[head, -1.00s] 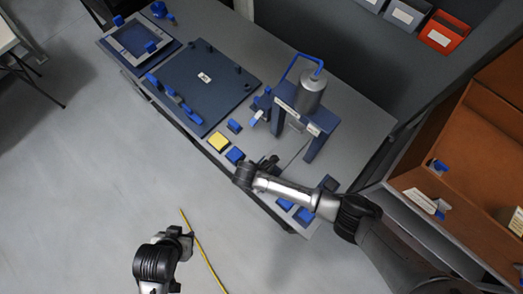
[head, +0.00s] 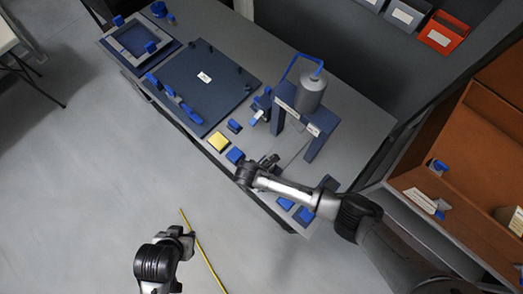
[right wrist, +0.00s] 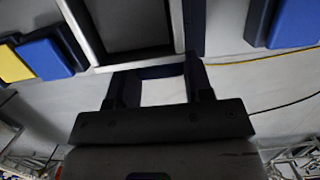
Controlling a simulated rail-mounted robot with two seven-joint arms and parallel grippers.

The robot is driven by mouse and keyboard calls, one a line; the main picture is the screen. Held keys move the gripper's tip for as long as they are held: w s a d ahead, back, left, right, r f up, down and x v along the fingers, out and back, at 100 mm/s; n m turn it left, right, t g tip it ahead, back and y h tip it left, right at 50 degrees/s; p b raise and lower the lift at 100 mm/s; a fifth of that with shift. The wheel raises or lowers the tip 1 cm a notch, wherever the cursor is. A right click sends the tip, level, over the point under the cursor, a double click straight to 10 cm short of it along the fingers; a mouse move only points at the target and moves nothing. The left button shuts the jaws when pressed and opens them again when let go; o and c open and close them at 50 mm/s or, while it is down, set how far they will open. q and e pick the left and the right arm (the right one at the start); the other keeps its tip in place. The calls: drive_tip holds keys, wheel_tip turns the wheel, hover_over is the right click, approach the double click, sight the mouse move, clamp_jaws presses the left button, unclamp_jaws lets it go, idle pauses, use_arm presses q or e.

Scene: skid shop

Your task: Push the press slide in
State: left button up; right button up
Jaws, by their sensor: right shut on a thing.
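The press (head: 302,106), a dark blue frame with a grey cylinder on top, stands on the bench. Its pale slide (head: 291,150) shows at the press's front side, partly hidden by my right arm. In the right wrist view the slide (right wrist: 92,37) is a light-edged tray with a dark recess, and a dark blue handle bar (right wrist: 160,71) lies at its near edge. My right gripper (head: 270,160) is shut on this handle; its fingers also show in the right wrist view (right wrist: 161,88). My left gripper (head: 184,238) hangs over the floor, away from the bench; its fingers are unclear.
A yellow block (head: 218,142) and blue blocks (head: 235,155) line the bench's front edge beside my right gripper. A dark plate (head: 205,85) lies to the left. An orange-brown shelf (head: 465,150) stands at right. The floor in front is clear except a yellow line (head: 205,258).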

drive_tip(key=shift+w+d, duration=1.15)
drive_tip(key=shift+d, duration=0.1)
drive_tip(key=shift+w+d, duration=0.25)
drive_tip(key=shift+w+d+p, duration=0.35)
drive_tip(key=shift+w+d, duration=0.9)
drive_tip(key=shift+d, duration=0.2)
